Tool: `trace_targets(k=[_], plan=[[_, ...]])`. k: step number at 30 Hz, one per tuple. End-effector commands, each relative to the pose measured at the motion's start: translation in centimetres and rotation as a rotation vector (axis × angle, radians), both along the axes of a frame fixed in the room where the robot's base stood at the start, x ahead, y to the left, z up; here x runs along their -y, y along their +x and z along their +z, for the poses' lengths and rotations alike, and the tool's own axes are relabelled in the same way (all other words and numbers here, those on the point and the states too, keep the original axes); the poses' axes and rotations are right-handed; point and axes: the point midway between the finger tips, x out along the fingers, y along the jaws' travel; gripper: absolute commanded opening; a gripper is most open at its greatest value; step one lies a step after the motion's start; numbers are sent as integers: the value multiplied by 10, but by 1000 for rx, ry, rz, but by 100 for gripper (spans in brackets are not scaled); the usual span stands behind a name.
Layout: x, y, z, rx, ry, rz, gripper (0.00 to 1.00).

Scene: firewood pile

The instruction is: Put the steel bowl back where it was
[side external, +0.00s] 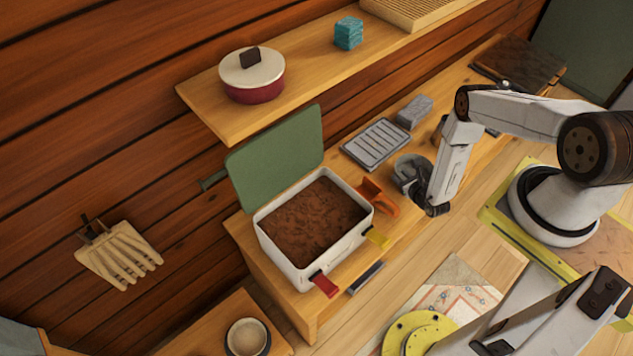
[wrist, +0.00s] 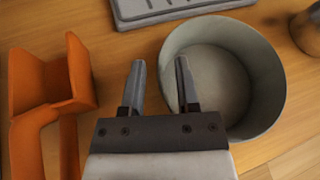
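The grey steel bowl (wrist: 232,65) stands upright and looks empty in the wrist view. In the side view, the bowl (side external: 406,160) is on the wooden bench, partly hidden by my gripper (side external: 408,182). In the wrist view my gripper (wrist: 161,72) is open, with nothing shut between its fingers. Its left finger appears outside the bowl and its right finger over the inside, so the bowl's left wall lies between them. I cannot tell how deep the fingers reach or whether they touch the wall.
An orange holder (wrist: 45,85) stands left of my gripper. A grey slatted tray (side external: 376,143) and grey block (side external: 414,111) lie behind the bowl. A white bin of brown soil (side external: 285,262) stands left. A shelf (side external: 310,67) overhangs the back, holding a red pot (side external: 254,88).

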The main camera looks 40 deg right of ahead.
Motion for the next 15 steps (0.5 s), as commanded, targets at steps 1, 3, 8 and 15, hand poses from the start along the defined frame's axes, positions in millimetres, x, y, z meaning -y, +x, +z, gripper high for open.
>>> trace_targets(k=[1,3,8,15], plan=[[0,-2,1,-1,0,0,40],[-1,-5,2,-2,1,-2,40],[-5,-16,7,-2,1,-2,40],[-14,-42,19,-2,2,-2,40]])
